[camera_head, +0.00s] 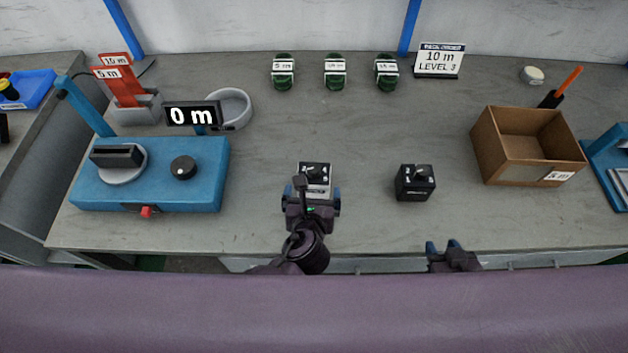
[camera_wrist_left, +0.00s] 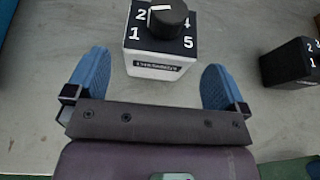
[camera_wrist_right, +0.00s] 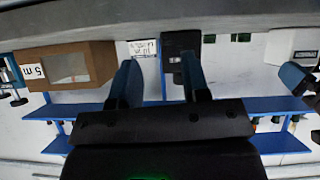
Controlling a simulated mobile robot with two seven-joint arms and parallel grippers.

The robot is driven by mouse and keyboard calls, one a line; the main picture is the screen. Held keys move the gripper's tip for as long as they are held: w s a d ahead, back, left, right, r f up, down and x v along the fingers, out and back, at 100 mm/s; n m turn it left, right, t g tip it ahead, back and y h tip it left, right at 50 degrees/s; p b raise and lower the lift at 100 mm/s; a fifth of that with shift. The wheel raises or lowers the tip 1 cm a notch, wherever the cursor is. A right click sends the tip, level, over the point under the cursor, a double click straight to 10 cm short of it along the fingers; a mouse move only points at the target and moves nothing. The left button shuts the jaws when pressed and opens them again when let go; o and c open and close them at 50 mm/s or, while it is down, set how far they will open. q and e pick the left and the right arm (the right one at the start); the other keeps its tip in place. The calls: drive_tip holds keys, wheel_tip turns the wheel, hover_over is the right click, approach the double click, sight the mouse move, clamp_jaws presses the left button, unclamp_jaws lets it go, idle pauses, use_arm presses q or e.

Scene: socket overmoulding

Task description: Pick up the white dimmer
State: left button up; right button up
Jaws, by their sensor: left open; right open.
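The white dimmer (camera_wrist_left: 157,66) is a box with a white body, a black numbered top and a black knob. In the head view the white dimmer (camera_head: 315,178) stands on the table, partly hidden by my left gripper (camera_head: 311,200). My right gripper (camera_head: 443,247) is open and empty at the table's front edge.
A blue machine (camera_head: 150,180) with a "0 m" display (camera_head: 192,114) stands at left. A cardboard box (camera_head: 527,146) stands at right. Several green coils, such as one (camera_head: 335,74), and a sign (camera_head: 438,60) stand at the back.

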sight(313, 188)
use_arm(q)
drive_tip(key=shift+w+f, duration=0.2)
drive_tip(key=shift+w, duration=0.2)
use_arm(e)
drive_tip(key=shift+w, duration=0.15)
use_arm(q)
drive_tip(key=b+x, duration=0.1)
drive_tip(key=x, duration=0.3)
drive_tip(key=shift+w+f, duration=0.2)
drive_tip(key=shift+w, duration=0.15)
use_arm(e)
drive_tip(key=shift+w+a+f, duration=0.1)
drive_tip(key=shift+w+f, duration=0.1)
drive_tip(key=shift+w, duration=0.05)
drive_tip(key=shift+s, duration=0.15)
